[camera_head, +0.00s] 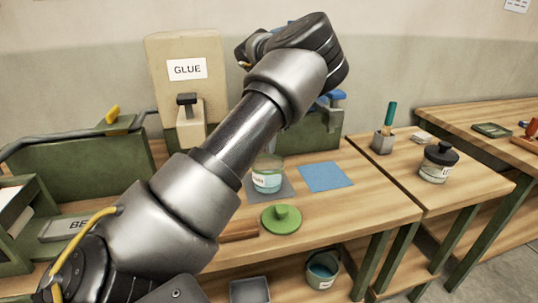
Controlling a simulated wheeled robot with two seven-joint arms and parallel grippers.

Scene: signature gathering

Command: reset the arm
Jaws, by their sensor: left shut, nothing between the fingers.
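My left arm (243,128) comes in from the lower left and reaches up across the middle of the view. Its dark upper end (322,48) is raised in front of the wall, above the workbench (355,216). The left gripper is at the far end of this arm. Its fingers are mostly hidden by the arm links, and it is shut with nothing seen in it. My right arm and right gripper do not show.
Beneath the arm are a glass jar (267,180), a green lid (282,219) and a blue square (325,177). A beige GLUE dispenser (187,45) stands behind it. A black-capped jar (438,163) and a pen holder (382,143) stand right. Air right of the arm is clear.

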